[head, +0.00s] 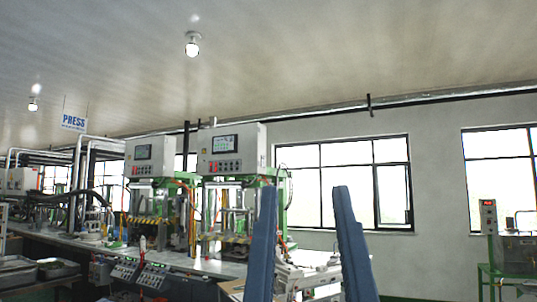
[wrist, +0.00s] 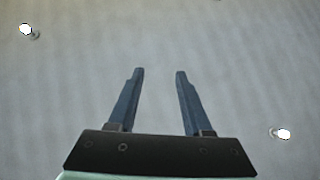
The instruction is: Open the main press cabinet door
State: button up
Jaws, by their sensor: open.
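Two light grey cabinets with a screen and buttons sit on top of the green-framed presses in the head view. The nearer, larger cabinet (head: 245,140) and the one to its left (head: 165,150) both appear closed. I cannot tell which one is the main press cabinet, and I make out no handle. My gripper (head: 304,190) points up with two blue fingers spread apart and nothing between them. It stands in front of and to the right of the presses, apart from both cabinets. In the wrist view my gripper (wrist: 160,72) is open and empty against the ceiling.
A long workbench (head: 190,262) with button panels (head: 137,271) runs below the presses. Pipes and hoses crowd the left side under a PRESS sign (head: 74,121). A green-framed machine with a control box (head: 488,217) stands at the far right. Bare wall (head: 437,190) lies between windows.

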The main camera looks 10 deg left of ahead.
aim_at(237, 143)
jog(key=i+j+u, duration=0.15)
jog(key=i+u, duration=0.4)
jog(key=i, duration=0.15)
jog(key=i+j+u, duration=0.15)
jog(key=i, duration=6.1)
